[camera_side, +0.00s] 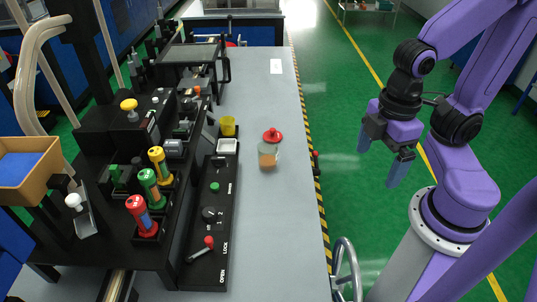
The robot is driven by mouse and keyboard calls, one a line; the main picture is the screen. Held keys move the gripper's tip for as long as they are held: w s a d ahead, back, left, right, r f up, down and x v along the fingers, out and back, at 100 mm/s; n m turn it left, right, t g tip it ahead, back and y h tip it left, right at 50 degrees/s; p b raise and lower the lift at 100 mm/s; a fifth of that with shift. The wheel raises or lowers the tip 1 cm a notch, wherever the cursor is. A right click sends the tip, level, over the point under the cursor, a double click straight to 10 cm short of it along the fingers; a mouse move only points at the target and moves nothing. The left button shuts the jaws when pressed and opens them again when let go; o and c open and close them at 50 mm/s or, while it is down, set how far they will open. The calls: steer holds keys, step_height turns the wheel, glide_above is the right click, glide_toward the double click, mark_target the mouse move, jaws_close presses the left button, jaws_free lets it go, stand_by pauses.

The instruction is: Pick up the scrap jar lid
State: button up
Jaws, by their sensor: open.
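The red scrap jar lid (272,134), with a small knob, shows at the top of the clear scrap jar (268,157). It appears slightly right of the jar's centre; I cannot tell whether it is fully seated. The jar stands upright on the grey table and holds something orange low down. My gripper (380,156) is open and empty, with its two blue fingers pointing down. It is to the right of the jar and lid, apart from both, over the green floor past the table's striped edge.
A handwheel (347,270) stands at the front right. The table behind the jar is mostly clear.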

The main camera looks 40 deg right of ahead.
steer(key=w+a+r+m, duration=0.1)
steer(key=w+a+m, duration=0.3)
steer(key=w, duration=0.5)
steer(key=m, duration=1.8)
glide_above(272, 129)
step_height(272, 129, down, 3)
steer(key=f, duration=1.1)
steer(key=shift+d+f, duration=0.3)
steer(key=shift+d, duration=0.1)
steer(key=shift+a+f, duration=0.15)
steer(key=shift+f, duration=1.15)
steer(key=shift+a+f, duration=0.15)
steer(key=shift+f, duration=1.15)
steer(key=c, duration=1.1)
